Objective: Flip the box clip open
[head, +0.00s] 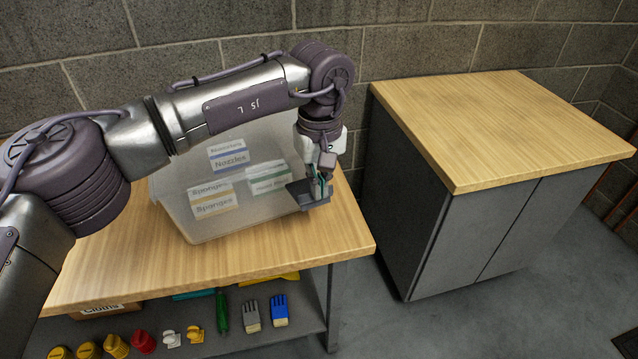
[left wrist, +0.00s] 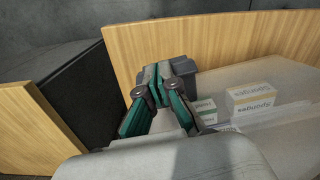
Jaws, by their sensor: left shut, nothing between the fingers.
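A translucent plastic box (head: 230,222) stands on the wooden bench top, with labelled cartons inside. A dark grey clip (head: 299,190) sits at its right end and looks tilted outward from the wall. My left gripper (head: 321,188) points down at this clip, its fingertips shut with nothing between them. In the left wrist view the closed fingertips (left wrist: 163,84) overlap the grey clip (left wrist: 185,72); I cannot tell whether they touch it. My arm hides much of the box's top and back. My right gripper is not in view.
The wooden bench top (head: 120,262) is clear in front of the box. A shelf below holds brushes and several coloured items (head: 143,341). A grey cabinet with a wooden top (head: 500,120) stands to the right across a gap. A block wall is behind.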

